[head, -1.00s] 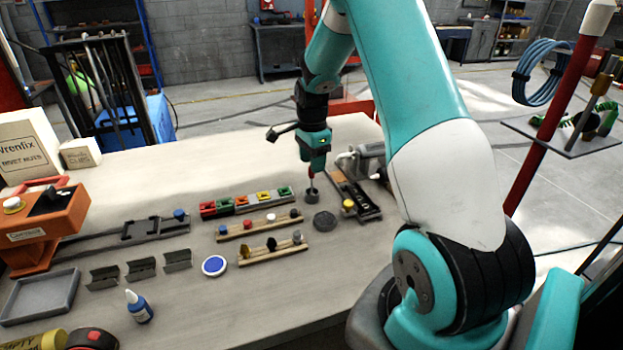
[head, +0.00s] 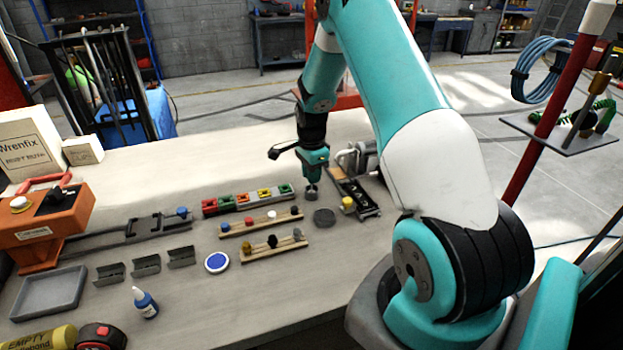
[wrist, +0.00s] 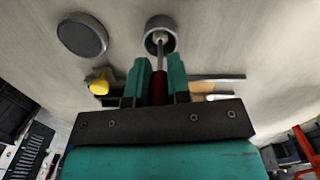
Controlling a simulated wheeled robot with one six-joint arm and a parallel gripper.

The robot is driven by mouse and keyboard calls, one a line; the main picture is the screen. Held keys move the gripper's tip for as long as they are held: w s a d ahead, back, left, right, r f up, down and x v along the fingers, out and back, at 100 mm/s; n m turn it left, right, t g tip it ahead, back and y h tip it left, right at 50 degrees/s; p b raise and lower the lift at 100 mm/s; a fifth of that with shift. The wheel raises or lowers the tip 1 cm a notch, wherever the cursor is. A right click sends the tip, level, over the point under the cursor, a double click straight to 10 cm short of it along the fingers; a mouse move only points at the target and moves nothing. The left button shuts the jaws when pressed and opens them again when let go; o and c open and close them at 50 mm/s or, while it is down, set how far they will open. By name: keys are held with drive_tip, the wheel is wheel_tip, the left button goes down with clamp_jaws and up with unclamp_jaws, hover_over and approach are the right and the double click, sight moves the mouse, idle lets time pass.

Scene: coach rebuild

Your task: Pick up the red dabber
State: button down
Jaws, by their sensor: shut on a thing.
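The red dabber (wrist: 159,88) shows in the wrist view, its red handle between the two teal fingers of my gripper (wrist: 158,72). My gripper is shut on the handle. The dabber's thin metal shaft runs down into a small round grey pot (wrist: 147,40), and its tip is hidden inside. In the head view my gripper (head: 313,176) is low over the same pot (head: 311,195) on the bench, and the fingers hide the red handle there.
A dark round disc (head: 325,217) lies close to the pot. A yellow knob (head: 348,203) on a dark fixture stands to the right. A row of coloured blocks (head: 243,202) and a wooden rack of knobs (head: 239,228) lie left. The bench behind is clear.

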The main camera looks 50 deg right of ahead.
wheel_tip(320, 180, up, 20)
drive_tip(key=b, duration=0.4)
idle(0.3)
idle(3.0)
